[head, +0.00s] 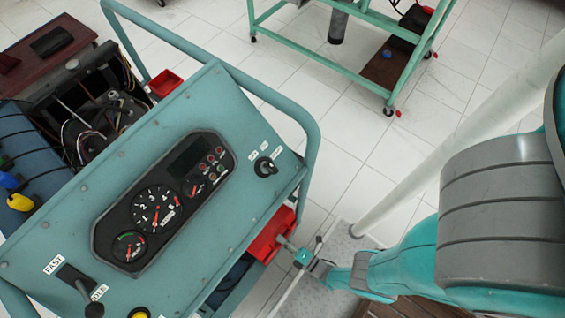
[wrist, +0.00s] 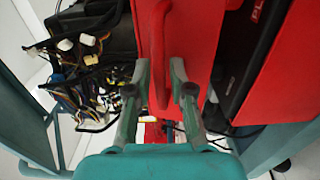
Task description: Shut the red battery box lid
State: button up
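The red battery box (head: 268,240) shows in the head view under the right edge of the teal control panel, partly hidden by it. In the wrist view its red lid (wrist: 196,35) stands as a flat panel with a red bar handle (wrist: 160,50). A dark gap with a black battery (wrist: 248,60) shows to the right of the lid, so the lid stands open. My gripper (wrist: 160,66) is open, one finger on each side of the handle in the picture; I cannot tell whether they touch it. In the head view my gripper (head: 292,250) is beside the box.
The engine trainer's teal panel (head: 225,110) with gauges and its tube frame (head: 300,115) stand close to my gripper. Loose wires and connectors (wrist: 88,75) lie left of the lid. A green wheeled stand (head: 330,68) is farther back. Tiled floor between is clear.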

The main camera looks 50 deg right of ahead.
jog(key=shift+r, duration=0.15)
jog(key=shift+r, duration=4.85)
